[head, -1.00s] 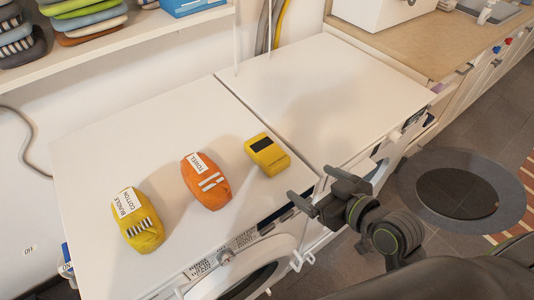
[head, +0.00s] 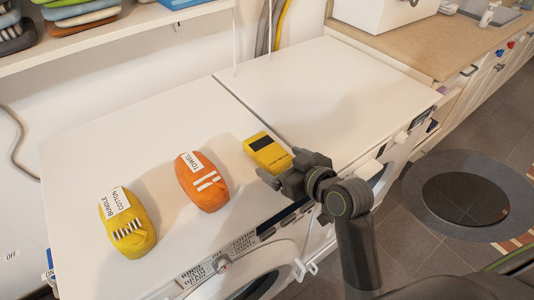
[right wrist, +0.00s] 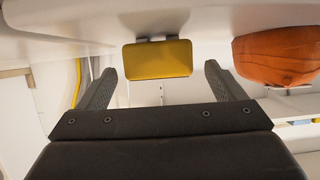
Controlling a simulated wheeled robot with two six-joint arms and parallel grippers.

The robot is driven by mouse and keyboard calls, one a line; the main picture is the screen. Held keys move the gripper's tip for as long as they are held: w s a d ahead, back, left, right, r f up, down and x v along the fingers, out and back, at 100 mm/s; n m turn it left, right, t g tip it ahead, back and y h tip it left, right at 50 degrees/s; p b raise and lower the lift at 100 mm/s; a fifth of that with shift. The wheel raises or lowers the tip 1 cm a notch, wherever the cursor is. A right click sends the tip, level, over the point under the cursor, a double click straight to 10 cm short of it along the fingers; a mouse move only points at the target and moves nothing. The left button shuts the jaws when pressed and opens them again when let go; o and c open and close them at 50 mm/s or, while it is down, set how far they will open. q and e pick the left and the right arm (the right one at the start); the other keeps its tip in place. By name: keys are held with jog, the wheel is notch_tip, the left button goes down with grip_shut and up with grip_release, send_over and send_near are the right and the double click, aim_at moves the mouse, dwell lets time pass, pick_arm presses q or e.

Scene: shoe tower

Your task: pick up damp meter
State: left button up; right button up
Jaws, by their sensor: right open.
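The damp meter (head: 266,151) is a small yellow box with a dark screen, lying on the white top of the left machine near its front edge. My right gripper (head: 275,169) is at the meter's near end in the head view. In the right wrist view the meter (right wrist: 158,59) sits ahead, between the two open fingers of my right gripper (right wrist: 160,86). The fingers look apart from its sides, and whether they overlap it in depth is hard to tell. My left gripper is not in view.
An orange towel bundle (head: 203,183) lies left of the meter and also shows in the right wrist view (right wrist: 277,57). A yellow cotton bundle (head: 128,225) lies further left. The right machine's white top (head: 325,85) is clear.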

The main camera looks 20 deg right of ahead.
aim_at(271, 155)
jog(key=shift+r+x, duration=0.1)
jog(key=shift+x, duration=1.2)
jog(key=shift+r+x, duration=0.15)
jog(key=shift+x, duration=1.15)
jog(key=shift+w, duration=0.1)
jog(key=shift+c, duration=0.3)
jog(key=c, duration=1.1)
